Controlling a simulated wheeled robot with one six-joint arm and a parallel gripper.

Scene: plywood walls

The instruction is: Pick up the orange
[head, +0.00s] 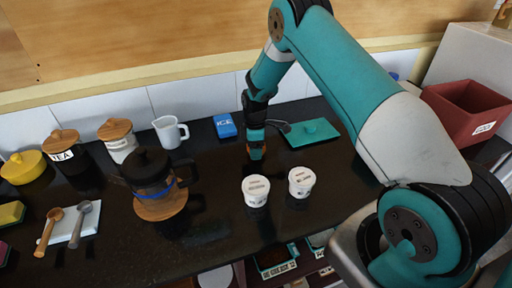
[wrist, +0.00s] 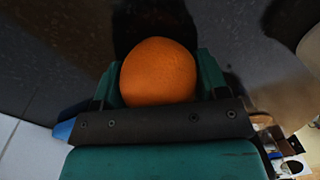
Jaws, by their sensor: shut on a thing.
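The orange (wrist: 158,72) sits between the two green fingers of my gripper (wrist: 158,85) in the wrist view, with a finger against each side. My gripper is shut on it. In the head view my gripper (head: 256,150) points down over the dark counter, behind the two white tubs, and a little of the orange (head: 256,143) shows at its fingers. Most of the orange is hidden there by the gripper. I cannot tell whether the orange touches the counter.
Two white tubs (head: 256,190) (head: 300,181) stand in front of my gripper. A green board (head: 311,133) lies to its right, a blue box (head: 225,126) to its left. A French press (head: 152,172), white mug (head: 169,131) and lidded jars stand further left. A red bin (head: 462,112) is at right.

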